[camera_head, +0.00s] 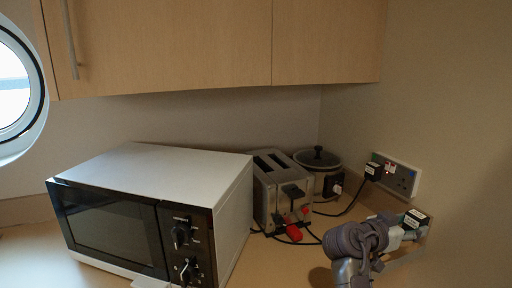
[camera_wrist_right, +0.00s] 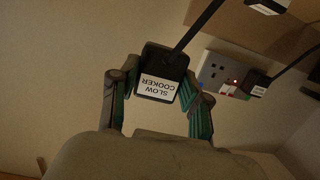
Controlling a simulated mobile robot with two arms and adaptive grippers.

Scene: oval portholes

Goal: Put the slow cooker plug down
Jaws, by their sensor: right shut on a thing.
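The slow cooker plug (camera_wrist_right: 161,72) is black with a white label reading "SLOW COOKER". In the wrist view it sits between the two fingers of my right gripper (camera_wrist_right: 160,95), which is shut on it. In the head view the plug (camera_head: 416,216) shows at the end of my right gripper (camera_head: 408,234), near the right wall and in front of the wall socket. A black cord leaves the plug towards the top in the wrist view. The slow cooker (camera_head: 322,172), dark with a lid, stands in the back corner. My left gripper is not in view.
A double wall socket (camera_head: 402,178) holds another black plug (camera_head: 373,171) on its left side. A toaster (camera_head: 280,190) and a microwave (camera_head: 150,205) stand to the left. Red items and cords lie by the toaster. Another labelled plug (camera_wrist_right: 268,5) shows in the wrist view.

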